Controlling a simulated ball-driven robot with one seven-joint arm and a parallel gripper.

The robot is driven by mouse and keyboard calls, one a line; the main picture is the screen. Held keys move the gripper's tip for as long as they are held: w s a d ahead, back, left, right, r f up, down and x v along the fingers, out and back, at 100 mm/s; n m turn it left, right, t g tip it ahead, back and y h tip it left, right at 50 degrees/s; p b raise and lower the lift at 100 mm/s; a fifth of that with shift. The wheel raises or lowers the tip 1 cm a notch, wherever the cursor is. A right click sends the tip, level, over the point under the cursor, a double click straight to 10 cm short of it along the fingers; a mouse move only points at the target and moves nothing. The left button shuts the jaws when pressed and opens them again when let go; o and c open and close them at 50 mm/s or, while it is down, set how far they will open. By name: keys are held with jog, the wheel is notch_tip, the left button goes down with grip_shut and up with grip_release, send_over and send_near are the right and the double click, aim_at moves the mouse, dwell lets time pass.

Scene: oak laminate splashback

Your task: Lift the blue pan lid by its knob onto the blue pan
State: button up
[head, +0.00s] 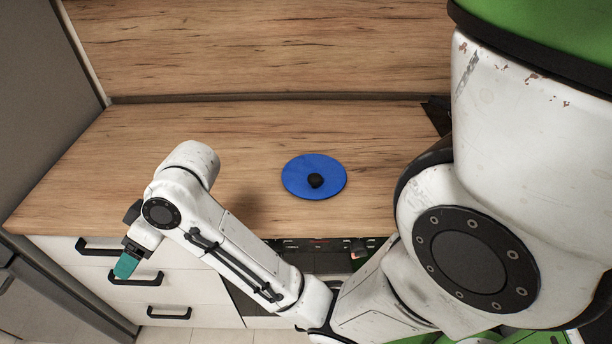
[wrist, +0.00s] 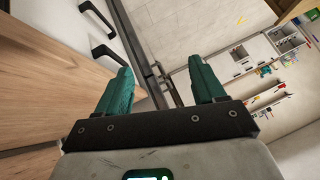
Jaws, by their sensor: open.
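The blue pan lid (head: 301,181) is a round disc lying on the wooden worktop in the head view. I see no blue pan in either view; my arm and body hide part of the worktop on the right. My gripper (head: 125,266) is out in front of the drawers, left of the lid and beyond the worktop's front edge. In the wrist view my gripper (wrist: 162,82) shows two teal fingers spread apart with nothing between them.
The wooden worktop (head: 110,160) is clear left of the lid, with a wooden splashback (head: 260,50) behind. White drawers with black handles (head: 168,313) are below its front edge. A dark oven panel (head: 320,244) is below the lid. A grey tall unit (head: 40,110) stands at left.

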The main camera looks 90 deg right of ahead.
jog(key=d+r+n+t, duration=0.1)
jog(key=d+r, duration=0.8)
jog(key=d, duration=0.1)
jog(key=m+g+h+b, duration=0.2)
jog(key=g+h, duration=0.1)
jog(key=g, duration=0.6)
send_over(314, 177)
jog(key=f, duration=0.8)
jog(key=shift+w, duration=0.2)
jog(key=shift+s+f+p, duration=0.15)
jog(key=shift+f+p, duration=0.15)
jog(key=shift+f, duration=2.7)
jog(key=c, duration=1.3)
